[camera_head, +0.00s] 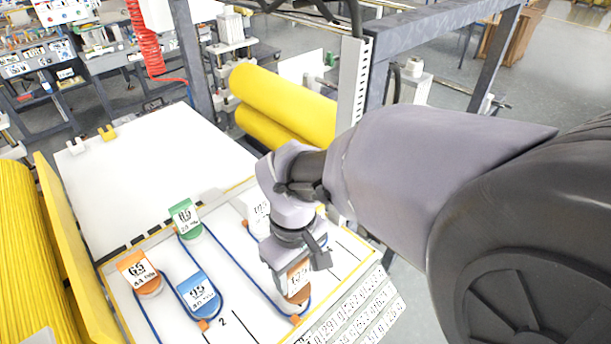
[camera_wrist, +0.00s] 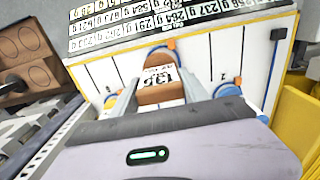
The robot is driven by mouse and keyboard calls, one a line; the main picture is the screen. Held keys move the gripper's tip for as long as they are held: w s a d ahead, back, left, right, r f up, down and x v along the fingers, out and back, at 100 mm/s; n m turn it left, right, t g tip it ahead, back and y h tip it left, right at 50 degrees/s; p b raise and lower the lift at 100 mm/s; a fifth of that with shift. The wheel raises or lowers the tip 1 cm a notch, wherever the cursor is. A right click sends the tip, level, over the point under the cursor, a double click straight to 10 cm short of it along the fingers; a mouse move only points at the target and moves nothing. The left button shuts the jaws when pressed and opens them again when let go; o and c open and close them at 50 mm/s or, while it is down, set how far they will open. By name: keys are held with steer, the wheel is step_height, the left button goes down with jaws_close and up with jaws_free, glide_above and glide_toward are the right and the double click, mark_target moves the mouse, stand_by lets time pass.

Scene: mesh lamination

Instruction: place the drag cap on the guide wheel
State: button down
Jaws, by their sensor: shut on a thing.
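My gripper (camera_head: 297,262) is shut on a brown-orange drag cap (camera_head: 296,276) with a white number label. The held cap also shows between the two fingers in the wrist view (camera_wrist: 162,94). An orange round guide wheel (camera_wrist: 159,58), with a blue cord curving round it, shows just beyond the cap in the wrist view. The cap overlaps the wheel in the picture; I cannot tell whether they touch. The wheel is largely hidden by the gripper and cap in the head view.
Labelled caps stand on the white board: green (camera_head: 186,215), orange (camera_head: 138,270) and blue (camera_head: 198,291). Another white label (camera_head: 258,212) is partly behind my arm. Blue cords run between small orange blocks (camera_head: 204,325). A number-label panel (camera_head: 352,315) lies along the board's edge.

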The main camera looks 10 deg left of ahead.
mark_target(292, 282)
steer(key=f, duration=0.2)
steer(key=f+b, duration=0.1)
steer(key=shift+s+a+f, duration=0.1)
steer(key=shift+a+f, duration=0.25)
steer(key=shift+a, duration=0.05)
steer(key=shift+r, duration=0.1)
steer(key=shift+f, duration=0.2)
steer(key=c, duration=0.6)
jaws_free()
